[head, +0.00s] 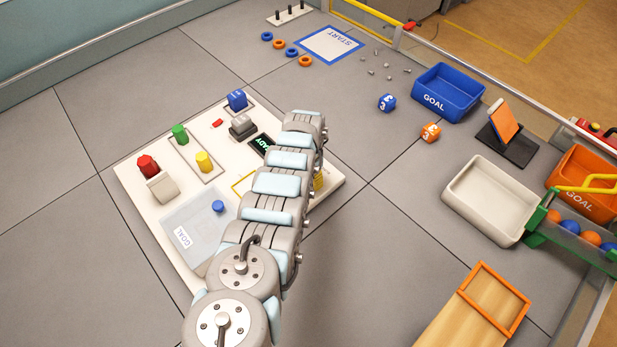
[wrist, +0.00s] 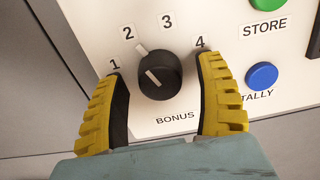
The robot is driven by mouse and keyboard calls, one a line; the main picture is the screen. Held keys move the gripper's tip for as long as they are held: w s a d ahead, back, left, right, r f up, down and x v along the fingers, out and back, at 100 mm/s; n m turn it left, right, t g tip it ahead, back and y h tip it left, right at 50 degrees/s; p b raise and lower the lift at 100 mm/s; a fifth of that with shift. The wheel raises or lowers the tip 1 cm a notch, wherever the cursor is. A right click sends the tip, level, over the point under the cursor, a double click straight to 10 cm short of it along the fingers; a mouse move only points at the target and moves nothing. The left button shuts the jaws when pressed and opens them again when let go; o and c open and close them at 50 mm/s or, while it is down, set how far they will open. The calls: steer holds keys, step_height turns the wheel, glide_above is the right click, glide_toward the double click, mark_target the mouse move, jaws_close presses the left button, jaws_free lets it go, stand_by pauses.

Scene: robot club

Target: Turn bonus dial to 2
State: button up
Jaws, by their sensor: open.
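The black bonus dial (wrist: 155,76) sits on a white panel (wrist: 185,123) in the wrist view, above the word BONUS. The numbers 1, 2, 3 and 4 arc around its upper side. A pale mark at the dial's upper-left edge and the white line on its face both point up and left, roughly toward the 2. My gripper (wrist: 162,68) is open, with one yellow and black finger on the dial's left and the other on its right. Gaps show between the dial and both fingers. The dial is hidden behind my arm in the head view.
A green button and a blue button (wrist: 262,76) sit on the panel right of the dial, by STORE and TALLY. In the head view, the white board (head: 140,181) carries coloured pegs and a small display. Bins and dice lie to the right. Grey floor is clear at left.

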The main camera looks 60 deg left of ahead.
steer(key=shift+r, duration=0.1)
step_height(320, 180, up, 12)
steer(key=shift+f, duration=0.2)
stand_by(0.9)
stand_by(0.5)
